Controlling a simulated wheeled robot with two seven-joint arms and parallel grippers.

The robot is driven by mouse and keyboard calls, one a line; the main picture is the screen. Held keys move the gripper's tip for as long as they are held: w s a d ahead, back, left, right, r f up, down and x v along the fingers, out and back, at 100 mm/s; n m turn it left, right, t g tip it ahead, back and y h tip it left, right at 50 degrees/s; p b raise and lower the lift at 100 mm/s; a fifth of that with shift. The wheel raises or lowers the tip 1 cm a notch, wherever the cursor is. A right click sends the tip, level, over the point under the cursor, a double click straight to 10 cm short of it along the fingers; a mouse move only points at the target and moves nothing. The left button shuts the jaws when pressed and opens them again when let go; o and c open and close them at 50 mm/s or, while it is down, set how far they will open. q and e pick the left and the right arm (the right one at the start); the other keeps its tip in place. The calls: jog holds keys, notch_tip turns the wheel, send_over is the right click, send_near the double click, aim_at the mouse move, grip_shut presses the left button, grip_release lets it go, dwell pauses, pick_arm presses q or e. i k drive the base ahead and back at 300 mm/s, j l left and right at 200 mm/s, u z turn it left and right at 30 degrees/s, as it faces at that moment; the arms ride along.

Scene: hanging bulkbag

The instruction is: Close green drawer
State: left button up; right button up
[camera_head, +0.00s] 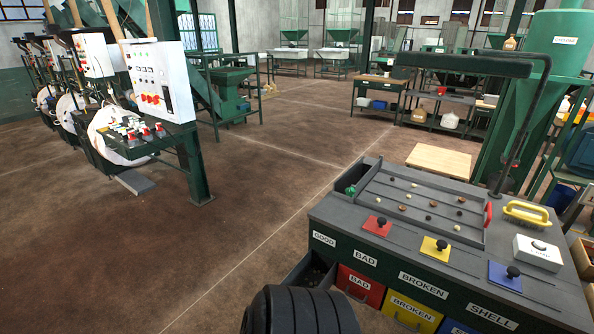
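A sorting bench (345,212) stands at the right, with labels GOOD, BAD, BROKEN and SHELL along its front edge. Under the GOOD label a drawer (296,272) sticks out of the bench, pulled open, with dark contents in it. Its front face is hidden behind a black ribbed rounded part low in the picture, so I cannot see its colour. The red drawer (360,284) and yellow drawer (412,310) beside it look closed. A blue drawer (457,327) shows only at its top. Neither of my grippers is in view.
The bench top holds a shallow sorting tray (400,222) with small pieces, red, yellow and blue knobbed plates, a yellow-handled tool (527,213) and a lamp arm (470,64). The floor left of the bench is clear. A machine with a white control panel (158,80) stands far left.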

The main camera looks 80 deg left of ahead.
aim_at(302, 276)
jog(key=u, duration=2.8)
